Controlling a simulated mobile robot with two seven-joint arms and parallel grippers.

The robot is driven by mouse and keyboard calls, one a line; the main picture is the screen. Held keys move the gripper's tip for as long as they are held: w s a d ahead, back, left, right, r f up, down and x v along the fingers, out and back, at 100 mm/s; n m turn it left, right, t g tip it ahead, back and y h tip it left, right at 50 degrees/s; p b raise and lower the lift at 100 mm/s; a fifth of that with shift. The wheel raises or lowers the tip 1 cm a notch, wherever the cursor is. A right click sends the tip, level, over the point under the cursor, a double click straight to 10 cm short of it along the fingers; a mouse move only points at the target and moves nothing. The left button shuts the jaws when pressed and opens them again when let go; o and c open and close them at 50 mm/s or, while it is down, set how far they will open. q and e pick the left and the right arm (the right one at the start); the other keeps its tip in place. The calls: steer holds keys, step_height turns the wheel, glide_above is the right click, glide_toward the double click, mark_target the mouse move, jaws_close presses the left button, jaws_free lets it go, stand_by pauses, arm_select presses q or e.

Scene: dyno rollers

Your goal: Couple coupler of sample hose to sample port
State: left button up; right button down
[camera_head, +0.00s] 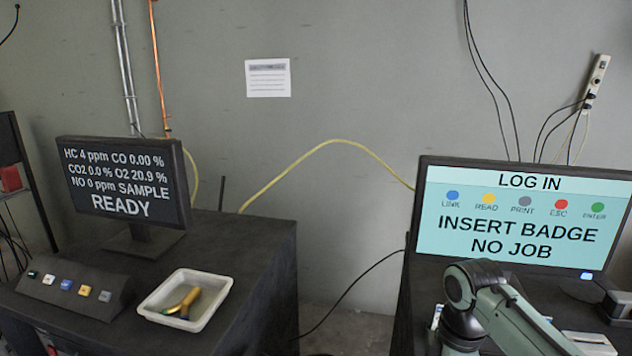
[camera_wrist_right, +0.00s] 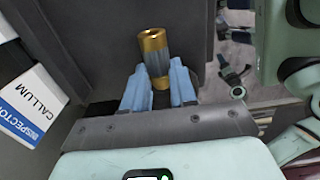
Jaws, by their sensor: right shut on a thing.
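In the right wrist view, a brass cylinder with a grey middle band (camera_wrist_right: 153,50), which looks like a coupler, stands between the blue fingers of my right gripper (camera_wrist_right: 158,85). The gripper is shut on it, and its open brass end points away from the palm. No hose can be made out on it; its lower end is hidden between the fingers. In the head view, my right arm shows at the lower right, but its gripper is out of frame. I cannot make out the sample port in either view. My left gripper is in neither view.
The right monitor (camera_head: 525,220) says INSERT BADGE. A badge (camera_wrist_right: 30,100) lies left of my gripper. A gap separates the benches.

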steer(key=shift+w+r+p, duration=0.1)
steer(key=shift+r+p, duration=0.3)
steer(key=shift+r, duration=1.35)
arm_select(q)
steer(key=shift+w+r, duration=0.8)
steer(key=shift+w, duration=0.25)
arm_select(e)
steer(key=shift+r, duration=1)
steer(key=shift+f, duration=0.1)
